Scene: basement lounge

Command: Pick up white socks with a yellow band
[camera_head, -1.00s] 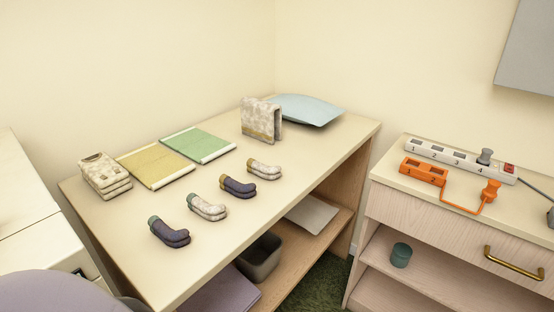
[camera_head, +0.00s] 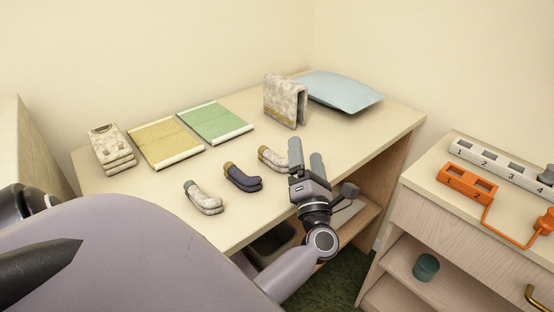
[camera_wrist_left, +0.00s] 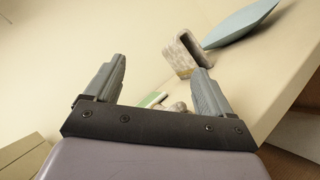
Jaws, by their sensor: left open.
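The white socks with a yellow band (camera_head: 272,158) lie folded on the table (camera_head: 232,217), at the right end of a row of socks. The yellow cuff points up-left and the toe end is close to my gripper's finger. My left gripper (camera_head: 307,162) is open and empty, just right of these socks near the table's front edge, apparently above the surface. In the left wrist view its fingers (camera_wrist_left: 155,92) are wide apart. A small pale sock shape (camera_wrist_left: 179,107) shows low between them; I cannot tell its band there. My right gripper is out of view.
Dark socks with a yellow band (camera_head: 243,178) and white socks with a green band (camera_head: 204,198) lie to the left. Behind are yellow (camera_head: 165,143) and green (camera_head: 214,122) mats, a draped cloth (camera_head: 284,99) and a blue cushion (camera_head: 340,90). A cabinet (camera_head: 440,205) stands right.

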